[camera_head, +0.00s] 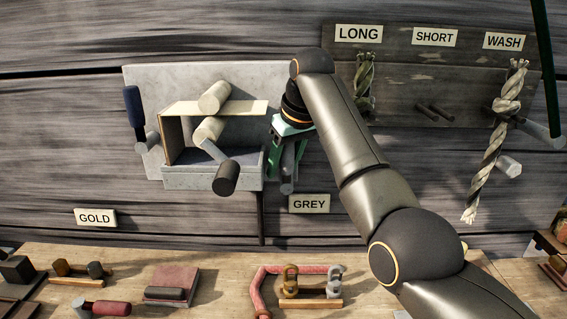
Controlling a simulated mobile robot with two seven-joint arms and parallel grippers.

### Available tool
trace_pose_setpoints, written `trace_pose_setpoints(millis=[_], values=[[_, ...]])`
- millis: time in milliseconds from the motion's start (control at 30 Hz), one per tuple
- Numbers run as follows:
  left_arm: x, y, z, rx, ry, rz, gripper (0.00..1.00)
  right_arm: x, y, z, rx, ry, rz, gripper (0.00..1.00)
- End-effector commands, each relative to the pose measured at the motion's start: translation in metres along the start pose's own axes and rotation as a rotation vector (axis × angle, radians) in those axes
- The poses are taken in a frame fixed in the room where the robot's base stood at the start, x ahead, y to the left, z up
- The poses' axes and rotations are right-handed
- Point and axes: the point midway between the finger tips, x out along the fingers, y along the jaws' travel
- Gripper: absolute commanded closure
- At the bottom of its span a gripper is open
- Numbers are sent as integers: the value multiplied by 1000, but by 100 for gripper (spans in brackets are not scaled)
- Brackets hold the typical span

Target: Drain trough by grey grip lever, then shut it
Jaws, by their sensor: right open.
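A pale grey trough (212,178) is mounted on a light backboard on the plank wall, left of centre. A grey lever (287,184) hangs at the trough's right side, above the GREY sign (309,204). My right gripper (287,158) points down to this lever, its green fingers open and overlapping it in the picture. I cannot tell whether they touch it. A lever with a dark blue grip (133,106) stands at the trough's left side. My left gripper is out of view.
A dark-ended cylinder (226,178) sticks out before the trough. Ropes hang at right, one under LONG (364,80), one under WASH (492,140). A bench (225,265) below holds a red book (171,285), a red pipe (258,290) and small tools.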

Motion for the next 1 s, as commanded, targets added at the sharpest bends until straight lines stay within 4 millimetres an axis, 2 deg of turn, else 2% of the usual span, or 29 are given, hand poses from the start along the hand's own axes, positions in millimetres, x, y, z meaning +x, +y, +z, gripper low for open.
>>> trace_pose_setpoints(millis=[100,533,1000], values=[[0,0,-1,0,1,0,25,0,0,0,0,0,0,53],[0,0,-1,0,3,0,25,0,0,0,0,0,-1,100],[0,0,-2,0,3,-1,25,-1,0,0,0,0,0,100]])
